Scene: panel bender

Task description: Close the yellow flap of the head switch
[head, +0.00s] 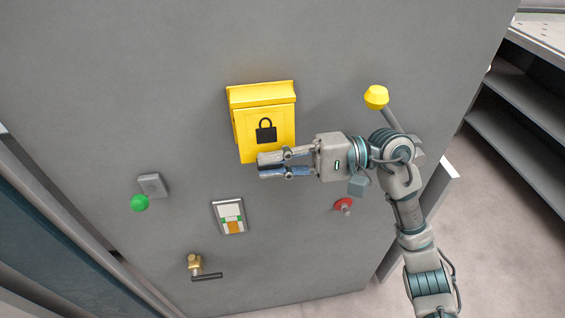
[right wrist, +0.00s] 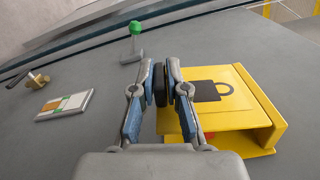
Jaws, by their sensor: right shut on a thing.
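The yellow flap (head: 265,133) with a black padlock mark is on the upper middle of the grey panel in the head view. It hangs down from its yellow housing (head: 262,94) and covers the front. In the right wrist view the flap (right wrist: 226,88) is right of the fingers, with a little red showing beneath its near side. My right gripper (head: 262,167) is at the flap's lower edge, reaching in from the right. In the right wrist view its black fingertip pads (right wrist: 166,85) are close together, shut on the flap's edge; the contact itself is mostly hidden. My left gripper is not in view.
On the panel are a green knob (head: 140,202), a small plate with coloured marks (head: 230,216), a brass lock with black handle (head: 195,265), a red button (head: 344,204) and a yellow knob (head: 376,97). Grey shelves (head: 520,120) stand at the right.

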